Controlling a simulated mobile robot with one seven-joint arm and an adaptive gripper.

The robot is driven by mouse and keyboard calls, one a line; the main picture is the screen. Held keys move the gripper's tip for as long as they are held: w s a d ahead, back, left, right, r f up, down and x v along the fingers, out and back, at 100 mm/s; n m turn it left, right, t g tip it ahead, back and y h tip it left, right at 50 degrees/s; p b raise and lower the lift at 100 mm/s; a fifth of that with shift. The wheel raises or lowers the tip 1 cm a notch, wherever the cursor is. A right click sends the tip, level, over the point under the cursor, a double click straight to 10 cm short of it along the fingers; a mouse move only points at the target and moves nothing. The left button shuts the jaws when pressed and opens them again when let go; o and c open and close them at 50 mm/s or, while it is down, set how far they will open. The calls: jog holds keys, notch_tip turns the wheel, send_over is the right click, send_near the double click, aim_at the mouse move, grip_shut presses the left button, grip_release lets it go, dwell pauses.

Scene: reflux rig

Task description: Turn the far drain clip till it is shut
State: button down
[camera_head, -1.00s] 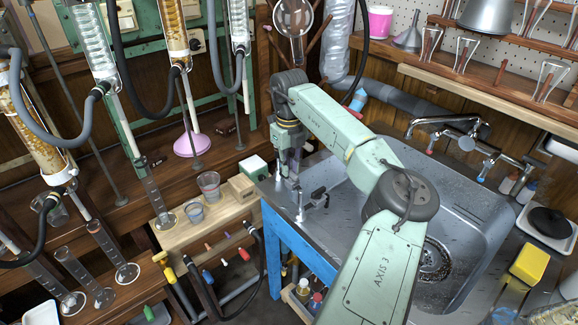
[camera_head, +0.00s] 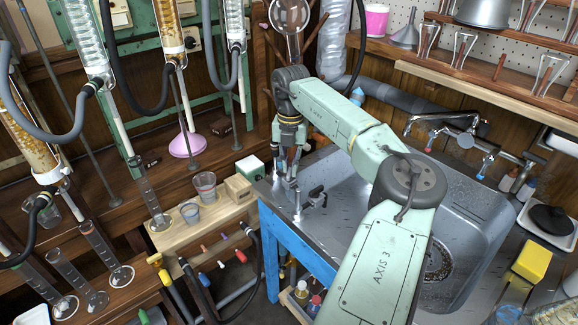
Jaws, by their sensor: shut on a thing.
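My gripper (camera_head: 289,178) points down at the left back corner of the sink's steel rim, shut on the far drain clip. The fingers hide most of that clip, so I cannot tell how far it is turned. Another small metal fitting with a dark handle, seemingly the near drain clip (camera_head: 316,197), stands on the rim just to the right and nearer, apart from my fingers.
The steel sink (camera_head: 365,215) lies right of my gripper, with taps (camera_head: 465,140) behind it. A glass vessel and hose hang above my wrist.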

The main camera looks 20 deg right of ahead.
jog(key=m, duration=0.3)
jog(key=m+b, duration=0.1)
jog(key=shift+s+d+m, duration=0.2)
jog(key=shift+d+m, duration=0.05)
jog(key=shift+m, duration=0.05)
jog(key=shift+s+d+m+b, duration=0.15)
jog(key=shift+m+b, duration=0.4)
jog(key=shift+m, duration=1.25)
jog(key=c, duration=1.7)
grip_release()
jog(key=shift+o, duration=0.2)
notch_tip(320, 180, up, 12)
